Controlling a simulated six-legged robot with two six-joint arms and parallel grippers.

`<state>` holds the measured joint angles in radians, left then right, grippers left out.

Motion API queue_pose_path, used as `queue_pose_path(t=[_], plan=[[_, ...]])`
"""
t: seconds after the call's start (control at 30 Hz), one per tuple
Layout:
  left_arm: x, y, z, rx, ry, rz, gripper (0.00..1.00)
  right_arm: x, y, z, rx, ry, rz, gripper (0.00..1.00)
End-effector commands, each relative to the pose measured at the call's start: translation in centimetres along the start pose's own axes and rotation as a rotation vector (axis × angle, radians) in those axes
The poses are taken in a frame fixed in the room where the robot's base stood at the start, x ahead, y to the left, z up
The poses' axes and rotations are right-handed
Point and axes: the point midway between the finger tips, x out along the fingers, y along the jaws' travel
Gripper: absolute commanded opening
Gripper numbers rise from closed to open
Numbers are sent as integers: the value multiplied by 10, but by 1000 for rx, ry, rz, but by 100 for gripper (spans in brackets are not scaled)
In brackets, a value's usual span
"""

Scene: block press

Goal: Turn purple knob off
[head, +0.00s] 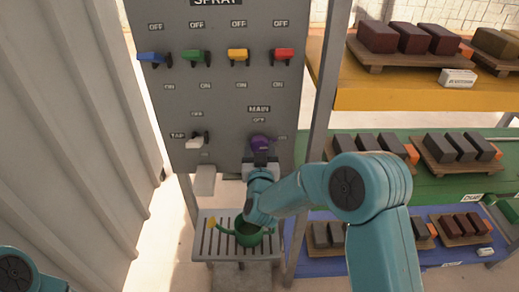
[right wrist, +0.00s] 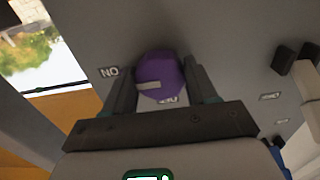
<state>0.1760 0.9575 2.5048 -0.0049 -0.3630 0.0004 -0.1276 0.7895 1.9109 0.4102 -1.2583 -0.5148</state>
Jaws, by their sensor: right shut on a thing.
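The purple knob (head: 260,142) sits low on the right of the grey panel (head: 225,105), under the MAIN and OFF labels, with an ON label at its right. My right gripper (head: 261,157) is at the knob from below, its fingers on either side. In the right wrist view the purple knob (right wrist: 160,72) lies between the fingers of my right gripper (right wrist: 162,82), which is shut on it. The knob's white mark points left there, roughly toward the side with the upside-down ON label. The other label is partly hidden. My left gripper is out of view.
Blue (head: 152,57), green (head: 192,57), yellow (head: 237,54) and red (head: 283,54) levers line the panel above. A white tap lever (head: 195,141) is left of the knob. A green watering can (head: 247,234) stands on the slatted tray (head: 212,252). Shelves (head: 420,95) with blocks are at right.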

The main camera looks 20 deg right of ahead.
Motion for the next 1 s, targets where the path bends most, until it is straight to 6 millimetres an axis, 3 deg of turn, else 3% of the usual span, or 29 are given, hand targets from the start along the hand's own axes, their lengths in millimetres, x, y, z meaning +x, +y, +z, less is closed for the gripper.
queue_pose_path(t=[0.37, 1.0], plan=[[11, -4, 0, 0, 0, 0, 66, 0, 1, 2, -163, 1, 1, 27], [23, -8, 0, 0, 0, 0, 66, 0, 2, -1, -763, 0, 0, 27]])
